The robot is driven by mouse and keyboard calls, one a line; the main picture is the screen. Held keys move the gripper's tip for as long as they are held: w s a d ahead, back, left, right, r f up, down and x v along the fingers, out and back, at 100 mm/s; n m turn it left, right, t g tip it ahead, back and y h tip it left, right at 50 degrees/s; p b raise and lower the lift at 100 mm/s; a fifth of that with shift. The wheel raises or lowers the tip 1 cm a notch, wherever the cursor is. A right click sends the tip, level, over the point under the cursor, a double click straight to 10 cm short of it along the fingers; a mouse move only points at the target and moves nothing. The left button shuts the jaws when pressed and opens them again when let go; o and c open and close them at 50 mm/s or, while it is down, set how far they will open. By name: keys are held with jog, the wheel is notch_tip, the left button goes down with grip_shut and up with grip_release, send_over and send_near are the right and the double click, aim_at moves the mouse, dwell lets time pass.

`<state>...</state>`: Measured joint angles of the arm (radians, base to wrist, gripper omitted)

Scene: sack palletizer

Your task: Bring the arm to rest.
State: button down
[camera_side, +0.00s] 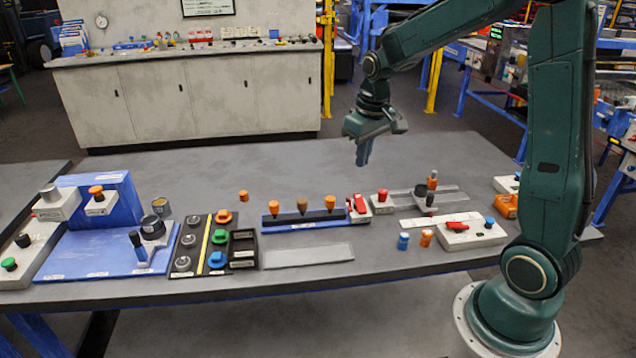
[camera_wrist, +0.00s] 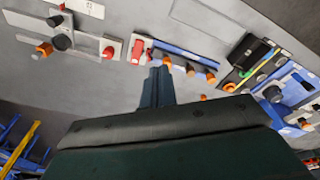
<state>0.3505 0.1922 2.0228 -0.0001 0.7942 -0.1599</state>
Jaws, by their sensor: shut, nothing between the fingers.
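My gripper (camera_side: 364,152) hangs above the back part of the grey table (camera_side: 300,165), with its blue fingers pointing down. The fingers are together with nothing between them, and they are clear of the table top. In the wrist view my gripper (camera_wrist: 157,82) shows as two blue fingers side by side, shut and empty. My arm reaches in from the right of the side view, bent at the elbow.
A blue rail with orange knobs (camera_side: 302,217) stands at mid-table, beside a red switch (camera_side: 358,205). A blue fixture (camera_side: 105,250) fills the left. A dark panel of coloured knobs (camera_side: 215,243) sits between. The table's back strip is mostly clear.

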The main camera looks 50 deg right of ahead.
jog(key=s+a+r+t, duration=0.1)
jog(key=s+a+r, duration=0.2)
jog(key=s, duration=0.3)
jog(key=s+a+r+n+t, duration=0.1)
jog(key=s+a+r, duration=0.2)
jog(key=s+a, duration=0.3)
jog(key=s+a+r+n+t, duration=0.1)
jog(key=s+a+r+t, duration=0.1)
jog(key=s, duration=0.5)
jog(key=shift+a+r+y, duration=0.3)
jog(key=shift+a+r, duration=0.35)
jog(key=shift+a, duration=0.6)
